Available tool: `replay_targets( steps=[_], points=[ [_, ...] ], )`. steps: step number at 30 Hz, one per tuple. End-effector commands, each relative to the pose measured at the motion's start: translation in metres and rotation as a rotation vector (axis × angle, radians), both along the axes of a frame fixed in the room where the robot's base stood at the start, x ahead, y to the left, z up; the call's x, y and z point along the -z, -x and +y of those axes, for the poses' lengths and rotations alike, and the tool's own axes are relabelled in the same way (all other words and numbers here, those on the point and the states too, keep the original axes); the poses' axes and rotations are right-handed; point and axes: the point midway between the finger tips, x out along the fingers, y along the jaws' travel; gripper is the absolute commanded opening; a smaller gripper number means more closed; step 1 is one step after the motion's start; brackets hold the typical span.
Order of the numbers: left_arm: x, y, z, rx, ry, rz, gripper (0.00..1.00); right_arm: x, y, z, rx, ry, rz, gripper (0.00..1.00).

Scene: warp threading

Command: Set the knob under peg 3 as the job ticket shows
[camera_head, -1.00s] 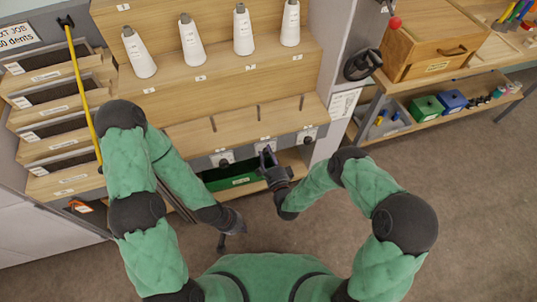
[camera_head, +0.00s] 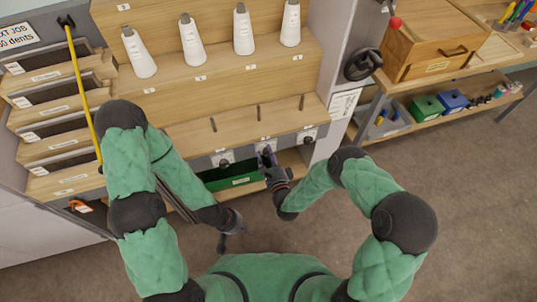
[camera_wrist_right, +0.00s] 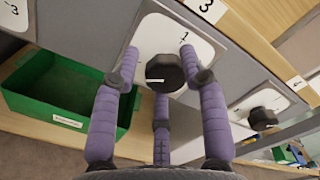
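A black knob (camera_wrist_right: 168,70) sits on a white dial plate (camera_wrist_right: 150,35) with a "1" mark; its white pointer line points left in the right wrist view. A label "3" (camera_wrist_right: 206,5) is on the shelf edge above it. My right gripper (camera_wrist_right: 160,62) is open, its purple fingers on either side of this knob; contact is unclear. In the head view the gripper (camera_head: 267,154) hides most of that knob. My left gripper (camera_head: 236,224) hangs low, away from the panel; its finger opening is unclear. A printed sheet (camera_head: 344,103) is on the post; its text is unreadable.
Other knobs are on the left (camera_head: 225,162) and right (camera_head: 308,138), the right one also in the wrist view (camera_wrist_right: 262,117). A green bin (camera_head: 232,178) stands below the panel. White cones (camera_head: 243,32) stand above. A "NEXT JOB" sign (camera_head: 32,38) is upper left.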

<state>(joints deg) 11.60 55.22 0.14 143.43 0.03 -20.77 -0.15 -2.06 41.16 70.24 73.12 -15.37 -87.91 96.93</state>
Motion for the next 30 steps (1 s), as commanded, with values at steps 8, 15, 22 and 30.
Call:
replay_targets(
  steps=[8,15,22,30],
  points=[
    [0.000,0.000,0.000,0.000,0.000,0.000,0.00,0.000,-0.001,-0.002,0.006,0.000,-0.001,0.61],
    [0.000,0.000,0.000,0.000,0.000,0.000,0.00,-0.001,0.007,-0.006,0.010,0.000,-0.002,0.61],
    [0.000,0.000,0.000,0.000,0.000,0.000,0.00,0.000,0.045,-0.018,0.008,-0.001,0.001,0.61],
    [0.000,0.000,0.000,0.000,0.000,0.000,0.00,0.000,0.092,-0.033,0.007,-0.001,0.002,0.61]
  ],
)
